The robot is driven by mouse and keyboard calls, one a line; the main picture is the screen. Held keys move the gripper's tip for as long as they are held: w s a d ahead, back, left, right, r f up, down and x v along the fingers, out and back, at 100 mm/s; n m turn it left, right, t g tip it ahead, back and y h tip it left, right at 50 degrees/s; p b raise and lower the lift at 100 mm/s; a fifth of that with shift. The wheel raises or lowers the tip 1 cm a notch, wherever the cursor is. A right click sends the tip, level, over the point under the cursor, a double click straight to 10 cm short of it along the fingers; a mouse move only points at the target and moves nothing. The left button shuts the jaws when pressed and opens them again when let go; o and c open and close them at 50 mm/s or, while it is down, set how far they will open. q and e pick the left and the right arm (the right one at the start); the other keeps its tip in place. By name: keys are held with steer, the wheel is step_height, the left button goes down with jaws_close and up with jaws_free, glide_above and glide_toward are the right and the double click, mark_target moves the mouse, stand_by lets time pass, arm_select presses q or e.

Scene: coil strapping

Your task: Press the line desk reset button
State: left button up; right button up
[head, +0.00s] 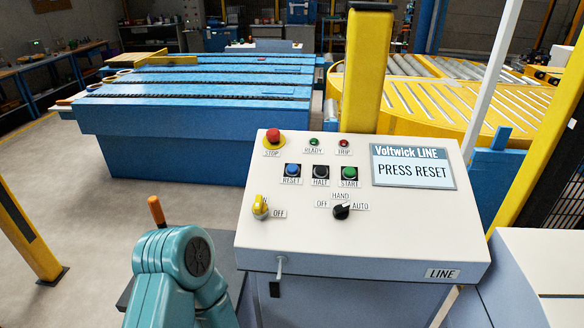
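The line desk (300,235) is a pale sloped console in the middle of the head view. The desk's screen (413,167) reads "Voltwick LINE, PRESS RESET". A teal arm part of mine (175,265) shows at lower left, apart from the reset button. I see no gripper fingers of either arm, and nothing touches or covers the reset button.
A red STOP button (273,136), a yellow key switch (260,207) and a black selector (341,211) share the panel. A yellow post (365,70) rises behind it. A blue conveyor (180,140) and a yellow roller turntable (430,100) stand beyond. Bare floor (90,200) lies left.

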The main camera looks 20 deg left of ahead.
arm_select(q)
jaws_close()
stand_by(1.4)
